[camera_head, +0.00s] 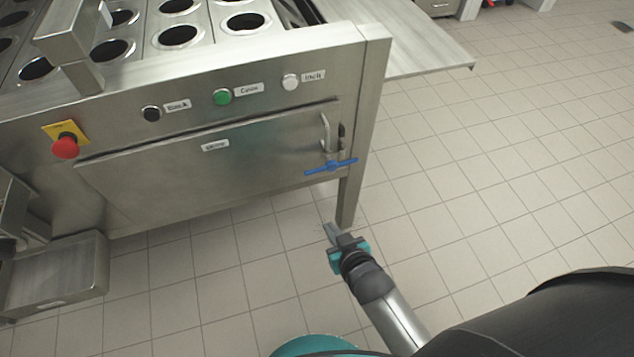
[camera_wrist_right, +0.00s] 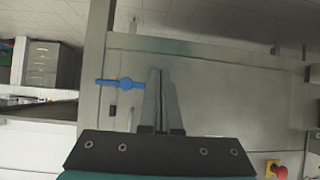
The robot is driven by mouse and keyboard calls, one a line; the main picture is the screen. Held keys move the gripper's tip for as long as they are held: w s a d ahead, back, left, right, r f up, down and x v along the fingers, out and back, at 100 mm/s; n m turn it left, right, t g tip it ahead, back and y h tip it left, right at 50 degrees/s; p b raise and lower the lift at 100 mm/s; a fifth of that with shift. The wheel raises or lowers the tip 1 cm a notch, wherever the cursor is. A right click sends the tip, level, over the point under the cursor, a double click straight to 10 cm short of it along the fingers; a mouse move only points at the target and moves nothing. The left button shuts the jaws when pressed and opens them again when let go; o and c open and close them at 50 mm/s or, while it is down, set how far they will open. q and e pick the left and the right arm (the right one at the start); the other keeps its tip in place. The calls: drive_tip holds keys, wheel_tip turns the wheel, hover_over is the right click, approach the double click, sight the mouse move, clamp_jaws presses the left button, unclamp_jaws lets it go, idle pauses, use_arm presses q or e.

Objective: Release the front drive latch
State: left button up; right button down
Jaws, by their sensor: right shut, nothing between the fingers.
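In the right wrist view the blue latch (camera_wrist_right: 122,84) shows just left of the fingers. My right gripper (camera_head: 329,229) is below and in front of the latch, apart from it, near the machine's leg. Its fingers (camera_wrist_right: 161,72) are shut with nothing between them. My left gripper is not in view.
A metal door handle (camera_head: 325,132) stands just above the latch. Black, green and white buttons (camera_head: 222,97) line the panel above, with a red emergency stop (camera_head: 66,147) at left. The machine leg (camera_head: 349,198) is close to my gripper. The tiled floor at right is clear.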

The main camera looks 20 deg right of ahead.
sight(317, 172)
use_arm(q)
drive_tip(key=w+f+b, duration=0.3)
drive_tip(key=b, duration=0.1)
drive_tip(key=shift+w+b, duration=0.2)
drive_tip(key=shift+b, duration=0.2)
use_arm(e)
drive_tip(key=w+d+r+t, duration=0.1)
drive_tip(key=w+r+t, duration=0.3)
drive_tip(key=r, duration=0.4)
drive_tip(key=shift+w+r+m, duration=0.4)
drive_tip(key=shift+w, duration=0.3)
drive_tip(key=shift+d, duration=0.1)
